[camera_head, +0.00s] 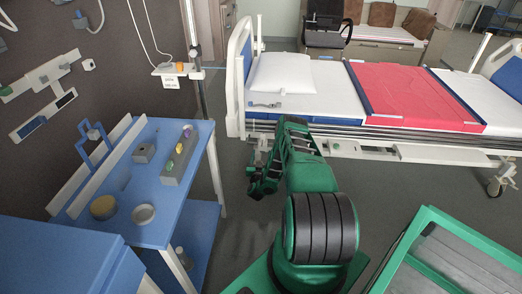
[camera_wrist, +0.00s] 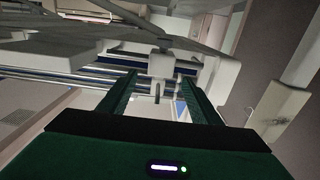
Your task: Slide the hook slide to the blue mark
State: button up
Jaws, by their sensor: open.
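My gripper (camera_head: 264,184) is low beside the near left corner of the bed in the head view. In the wrist view my gripper (camera_wrist: 158,88) is open, its two green fingers wide apart and nothing held. A pale block (camera_wrist: 161,63), which looks like the hook slide, shows beyond and between the fingers against horizontal rails. A short dark pin (camera_wrist: 157,92) hangs below it. The fingers look apart from the block. A small bluish patch (camera_wrist: 181,109) lies right of the pin; I cannot tell whether it is the blue mark. I cannot make out the slide in the head view.
The bed (camera_head: 290,108) with its side rails stands just beyond my arm. A blue table (camera_head: 118,196) with a grey block and round dishes is at the left. A green-framed cart (camera_head: 428,213) is at the lower right. Floor (camera_head: 236,205) shows between table and arm.

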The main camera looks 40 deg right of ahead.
aim_at(262, 148)
jog(key=x, duration=0.6)
jog(key=shift+a, duration=0.1)
grip_shut()
jog(key=shift+w+a, duration=0.15)
grip_release()
